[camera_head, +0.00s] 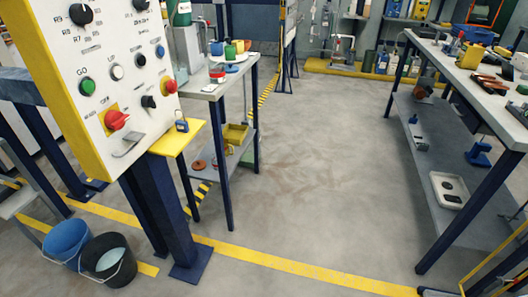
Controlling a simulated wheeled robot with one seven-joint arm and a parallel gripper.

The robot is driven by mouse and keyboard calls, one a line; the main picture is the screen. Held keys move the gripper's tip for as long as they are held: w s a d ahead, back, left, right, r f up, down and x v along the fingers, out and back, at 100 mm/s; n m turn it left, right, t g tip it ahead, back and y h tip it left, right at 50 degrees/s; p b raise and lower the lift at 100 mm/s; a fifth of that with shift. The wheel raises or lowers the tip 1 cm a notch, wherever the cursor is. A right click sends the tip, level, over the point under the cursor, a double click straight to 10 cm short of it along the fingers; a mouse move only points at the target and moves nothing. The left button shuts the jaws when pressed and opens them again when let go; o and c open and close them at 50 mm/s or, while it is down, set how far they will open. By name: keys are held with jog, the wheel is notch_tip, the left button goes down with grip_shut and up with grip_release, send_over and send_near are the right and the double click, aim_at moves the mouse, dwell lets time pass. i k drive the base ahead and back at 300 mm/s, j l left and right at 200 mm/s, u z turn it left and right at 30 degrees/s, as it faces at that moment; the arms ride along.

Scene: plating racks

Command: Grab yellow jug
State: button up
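A yellow jug-like container (471,56) stands on top of the right workbench (500,118), toward its far half. It is small in the picture, and I cannot make out its handle. My gripper is not in view, so its state does not show.
A control panel (112,70) on a dark blue post (160,215) fills the left front. A blue bucket (66,240) and a black bucket (108,262) stand beside it. A small table (205,90) stands behind. The floor (310,190) between table and workbench is clear.

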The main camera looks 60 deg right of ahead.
aim_at(227, 146)
jog(key=z, duration=1.8)
